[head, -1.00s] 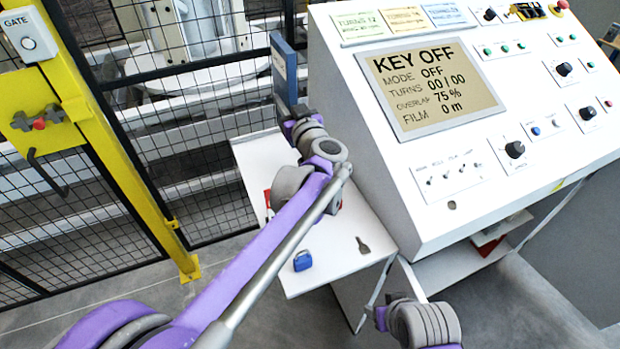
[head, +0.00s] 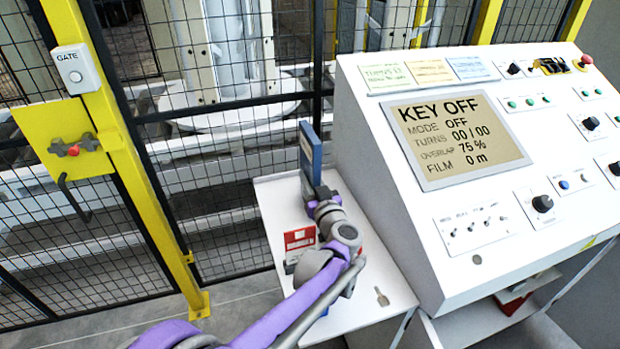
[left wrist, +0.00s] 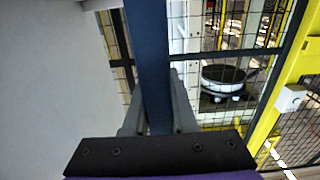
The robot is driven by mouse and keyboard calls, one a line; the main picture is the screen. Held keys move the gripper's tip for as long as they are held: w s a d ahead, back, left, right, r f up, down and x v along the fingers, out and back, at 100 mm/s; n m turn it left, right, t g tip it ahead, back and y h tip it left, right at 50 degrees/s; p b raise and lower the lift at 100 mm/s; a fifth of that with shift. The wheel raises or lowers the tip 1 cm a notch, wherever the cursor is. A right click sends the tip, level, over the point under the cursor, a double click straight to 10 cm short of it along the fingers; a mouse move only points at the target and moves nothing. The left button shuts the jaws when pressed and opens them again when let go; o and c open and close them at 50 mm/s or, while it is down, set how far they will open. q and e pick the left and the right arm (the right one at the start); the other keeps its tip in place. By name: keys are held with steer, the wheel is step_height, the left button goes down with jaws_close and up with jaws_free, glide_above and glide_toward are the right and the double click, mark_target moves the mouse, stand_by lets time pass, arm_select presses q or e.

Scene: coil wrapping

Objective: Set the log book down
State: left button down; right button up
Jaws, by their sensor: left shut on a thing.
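The log book (head: 311,155) is a thin blue upright slab at the back of the white side shelf (head: 275,195), beside the console. My left gripper (head: 320,193) is shut on its lower part. In the left wrist view, the blue log book (left wrist: 148,60) stands edge-on between the two grey fingers of my left gripper (left wrist: 158,110). My gripper and arm hide its lower end, so I cannot tell whether it touches the shelf. My right gripper is not in view.
A red and white item (head: 299,239) lies on the shelf left of my arm. A small key-like piece (head: 381,297) lies near the front. The sloped console (head: 450,205) stands close on the right; mesh fence (head: 215,180) is behind.

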arm_select(q)
steer(key=shift+f, duration=0.15)
steer(key=c, duration=0.7)
jaws_free()
steer(key=shift+s+r, duration=0.1)
steer(key=shift+r, duration=0.15)
steer(key=v, duration=1.2)
steer(key=shift+b, duration=0.4)
steer(key=shift+f, duration=0.1)
